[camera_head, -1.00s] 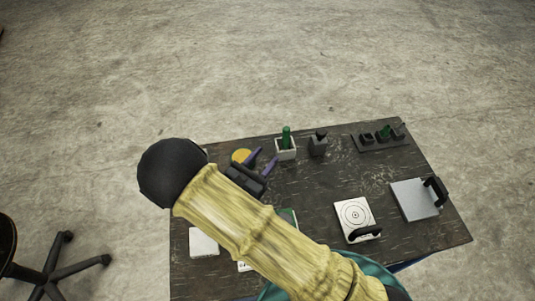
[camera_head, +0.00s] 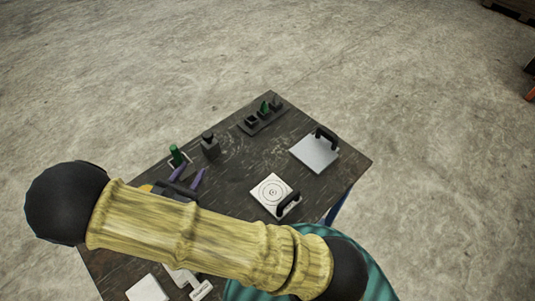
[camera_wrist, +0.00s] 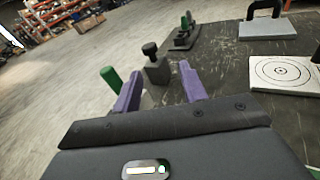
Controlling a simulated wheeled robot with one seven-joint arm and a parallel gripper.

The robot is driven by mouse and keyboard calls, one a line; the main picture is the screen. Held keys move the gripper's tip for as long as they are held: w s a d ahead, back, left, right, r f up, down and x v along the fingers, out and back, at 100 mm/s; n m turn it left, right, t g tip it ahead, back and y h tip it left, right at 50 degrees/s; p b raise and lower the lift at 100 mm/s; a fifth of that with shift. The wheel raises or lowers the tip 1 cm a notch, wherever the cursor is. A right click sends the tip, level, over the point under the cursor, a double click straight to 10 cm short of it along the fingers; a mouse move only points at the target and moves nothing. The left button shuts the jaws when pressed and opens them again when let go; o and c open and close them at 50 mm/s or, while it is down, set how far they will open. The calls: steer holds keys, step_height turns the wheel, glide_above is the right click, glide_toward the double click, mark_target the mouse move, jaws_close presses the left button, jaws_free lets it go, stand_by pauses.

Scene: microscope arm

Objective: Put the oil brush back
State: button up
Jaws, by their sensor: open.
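My gripper (camera_head: 186,178) has two purple fingers and stands open and empty over the table's far left part. It also shows in the wrist view (camera_wrist: 160,84). A green-handled tool (camera_head: 175,154) stands upright in a pale square holder (camera_head: 182,163) just beyond the fingers; the handle shows left of the left finger in the wrist view (camera_wrist: 110,81). A dark grey bottle with a black knob (camera_head: 210,147) stands to its right; in the wrist view the bottle (camera_wrist: 157,68) is beyond the gap between the fingers. I cannot tell which of these is the oil brush.
A dark rack (camera_head: 262,121) with small items, one green, sits at the far edge. A grey plate with a black handle (camera_head: 314,154) and a white plate with rings (camera_head: 272,190) lie to the right. White pieces (camera_head: 147,289) lie near. My arm hides the table's middle.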

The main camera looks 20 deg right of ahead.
steer(key=s+d+r+m+g+y, duration=0.1)
steer(key=s+d+m+g, duration=0.3)
steer(key=d+m+g, duration=0.4)
steer(key=s+d+r+m+g+y, duration=0.1)
steer(key=s+d+r+m+g, duration=0.15)
steer(key=d+m+g, duration=0.6)
steer(key=d+r+m+t+y, duration=0.5)
steer(key=m+y, duration=0.2)
steer(key=m, duration=0.4)
steer(key=shift+s+d+r+y, duration=0.15)
steer(key=shift+s+r+y, duration=0.2)
steer(key=shift+s+y, duration=0.05)
steer(key=shift+t, duration=0.25)
steer(key=shift+c, duration=0.6)
